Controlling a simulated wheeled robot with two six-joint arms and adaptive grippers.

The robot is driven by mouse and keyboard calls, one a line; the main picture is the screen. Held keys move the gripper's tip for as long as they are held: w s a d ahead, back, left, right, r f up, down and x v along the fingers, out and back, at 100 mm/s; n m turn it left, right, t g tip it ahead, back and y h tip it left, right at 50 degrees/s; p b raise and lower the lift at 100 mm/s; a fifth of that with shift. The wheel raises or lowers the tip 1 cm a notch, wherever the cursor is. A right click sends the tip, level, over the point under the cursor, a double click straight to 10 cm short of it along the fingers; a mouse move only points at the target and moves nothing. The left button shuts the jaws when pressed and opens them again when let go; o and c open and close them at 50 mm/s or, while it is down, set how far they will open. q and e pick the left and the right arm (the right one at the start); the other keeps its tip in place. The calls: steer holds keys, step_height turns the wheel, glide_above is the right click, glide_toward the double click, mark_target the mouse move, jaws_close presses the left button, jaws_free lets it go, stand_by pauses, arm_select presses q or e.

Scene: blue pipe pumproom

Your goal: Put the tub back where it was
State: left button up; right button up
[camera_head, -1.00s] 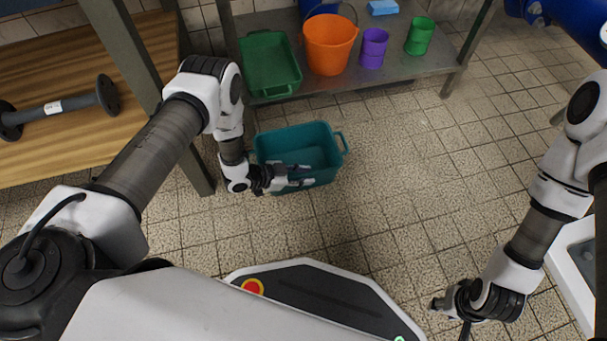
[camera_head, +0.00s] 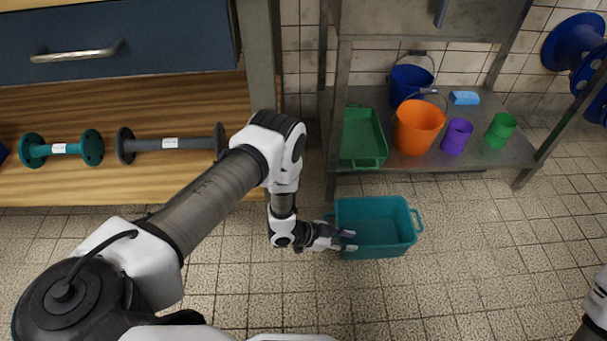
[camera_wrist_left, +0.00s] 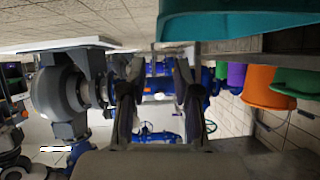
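A teal tub (camera_head: 402,241) with end handles stands on the floor in front of the metal shelf, in the head view. It looks empty. Part of it shows at the top of the wrist view (camera_wrist_left: 240,24). My left gripper (camera_head: 348,240) is at the tub's left end, its fingers overlapping the tub's near left corner in the head view. In the wrist view the two fingers (camera_wrist_left: 158,105) stand apart with nothing between them. I cannot tell whether they touch the tub. My right gripper is out of view.
The shelf's lower board (camera_head: 480,154) holds a green tub (camera_head: 362,138), an orange bucket (camera_head: 418,128), a blue bucket (camera_head: 409,80), a purple cup (camera_head: 456,136), a green cup (camera_head: 500,130) and a blue sponge (camera_head: 464,98). A wooden bench board (camera_head: 150,190) holds flanged pipes. Floor right of the tub is clear.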

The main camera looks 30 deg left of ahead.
arm_select(q)
steer(key=s+a+r+n+g+y, duration=0.2)
steer(key=s+a+n+y, duration=0.1)
steer(key=s, duration=0.6)
steer(key=s+a+r+n+g+y, duration=0.2)
steer(key=s+n, duration=0.3)
steer(key=s, duration=0.4)
steer(key=s+a+r+n+g+y, duration=0.2)
steer(key=s+a+n+g+y, duration=0.1)
steer(key=s, duration=0.6)
steer(key=shift+s+a+r+n+g+y, duration=0.2)
steer(key=shift+a+r+n+g+y, duration=0.15)
steer(key=shift+a+n+y, duration=0.45)
steer(key=shift+a, duration=0.25)
